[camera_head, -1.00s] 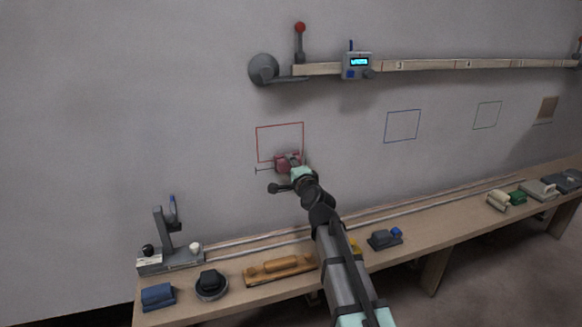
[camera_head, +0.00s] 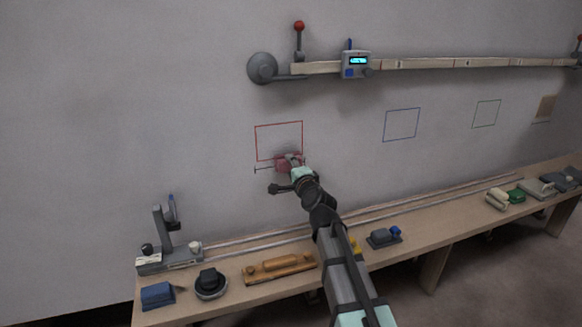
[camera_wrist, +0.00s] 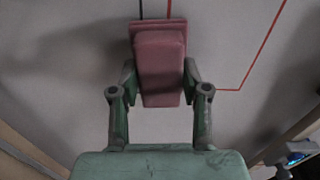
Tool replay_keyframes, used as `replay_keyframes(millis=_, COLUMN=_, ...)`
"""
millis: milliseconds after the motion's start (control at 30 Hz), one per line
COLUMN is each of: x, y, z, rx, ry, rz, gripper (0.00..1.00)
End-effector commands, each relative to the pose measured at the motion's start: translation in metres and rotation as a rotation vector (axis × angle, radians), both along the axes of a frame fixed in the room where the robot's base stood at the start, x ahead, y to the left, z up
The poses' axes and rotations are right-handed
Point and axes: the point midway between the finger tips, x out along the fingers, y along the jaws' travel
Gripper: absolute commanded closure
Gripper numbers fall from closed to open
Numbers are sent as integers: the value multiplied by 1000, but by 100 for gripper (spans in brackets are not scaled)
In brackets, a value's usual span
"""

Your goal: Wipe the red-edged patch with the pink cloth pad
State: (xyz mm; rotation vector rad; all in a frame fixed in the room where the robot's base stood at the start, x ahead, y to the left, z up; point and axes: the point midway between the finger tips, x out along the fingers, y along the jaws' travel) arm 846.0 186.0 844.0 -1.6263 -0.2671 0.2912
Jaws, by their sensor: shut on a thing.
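The red-edged patch (camera_head: 278,140) is a thin red square outline on the grey wall, left of centre in the head view. The pink cloth pad (camera_head: 283,163) is at the lower edge of this patch. In the wrist view the pink pad (camera_wrist: 160,65) sits between the two green fingers of my gripper (camera_wrist: 160,95), which is shut on its sides. A red line runs at the right of the pad there. My gripper (camera_head: 294,168) reaches up to the wall in the head view. Whether the pad touches the wall is hard to tell.
A wooden rail (camera_head: 430,64) with a display box (camera_head: 356,65) runs along the wall above. A blue-edged patch (camera_head: 402,125) is to the right. A bench (camera_head: 225,300) below holds a blue block (camera_head: 157,295), a wooden float (camera_head: 279,267) and other tools.

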Motion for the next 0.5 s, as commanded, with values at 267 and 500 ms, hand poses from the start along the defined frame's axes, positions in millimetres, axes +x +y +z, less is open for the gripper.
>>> replay_keyframes(millis=267, x=-12, y=-4, z=0, rx=0, ry=0, rz=0, gripper=85)
replay_keyframes(millis=500, x=-37, y=-13, z=1, rx=0, ry=0, rz=0, gripper=85)
